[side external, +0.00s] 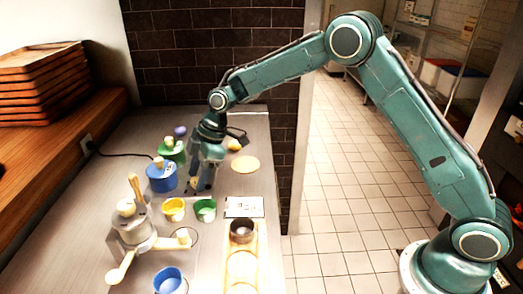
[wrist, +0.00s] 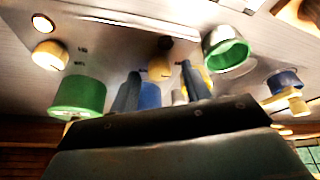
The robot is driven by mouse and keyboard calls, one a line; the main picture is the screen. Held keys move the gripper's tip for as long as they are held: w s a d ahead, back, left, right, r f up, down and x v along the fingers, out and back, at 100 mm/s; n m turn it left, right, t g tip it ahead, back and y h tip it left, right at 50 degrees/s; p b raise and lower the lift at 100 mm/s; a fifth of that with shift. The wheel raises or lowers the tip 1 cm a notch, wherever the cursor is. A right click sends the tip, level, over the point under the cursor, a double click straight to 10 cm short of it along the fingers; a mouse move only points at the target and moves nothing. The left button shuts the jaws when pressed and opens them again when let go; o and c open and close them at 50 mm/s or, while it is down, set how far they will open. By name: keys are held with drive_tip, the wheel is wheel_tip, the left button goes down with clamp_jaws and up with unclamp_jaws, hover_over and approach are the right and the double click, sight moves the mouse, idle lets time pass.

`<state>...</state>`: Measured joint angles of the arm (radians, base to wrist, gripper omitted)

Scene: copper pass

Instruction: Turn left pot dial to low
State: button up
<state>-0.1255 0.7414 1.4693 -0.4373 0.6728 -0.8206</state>
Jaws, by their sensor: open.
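A cream dial (wrist: 159,69) sits between the fingertips of my gripper (wrist: 160,70) in the wrist view, in front of the blue pot (wrist: 148,96). My gripper is open, with one finger on each side of this dial; I cannot tell whether they touch it. In the side view my gripper (side external: 198,186) points down at the counter beside the blue pot (side external: 161,178). A second cream dial (wrist: 50,55) is at the left of the wrist view, near the green pot (wrist: 78,96). The dial's setting is not readable.
A yellow cup (side external: 174,209) and a green cup (side external: 205,211) stand close to my gripper. A cream-handled press-like device (side external: 138,232) and a blue cup (side external: 168,281) are nearer the camera. A flat yellow disc (side external: 245,165) lies to the right. Trays (side external: 40,88) are stacked at left.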

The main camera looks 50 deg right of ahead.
drive_tip(key=shift+a+f, duration=0.15)
drive_tip(key=shift+f, duration=0.25)
drive_tip(key=c, duration=1)
drive_tip(key=shift+m, duration=0.5)
drive_tip(key=m+t, duration=0.1)
drive_tip(key=m, duration=0.1)
drive_tip(key=m+t+h, duration=0.1)
drive_tip(key=m, duration=0.2)
drive_tip(key=shift+s+a+h, duration=0.1)
drive_tip(key=shift+a+h, duration=0.05)
drive_tip(key=shift+h, duration=0.15)
drive_tip(key=m+h, duration=0.1)
drive_tip(key=m, duration=0.2)
drive_tip(key=m+h, duration=0.1)
drive_tip(key=m, duration=0.2)
drive_tip(key=shift+a+t, duration=0.1)
drive_tip(key=shift+t, duration=0.3)
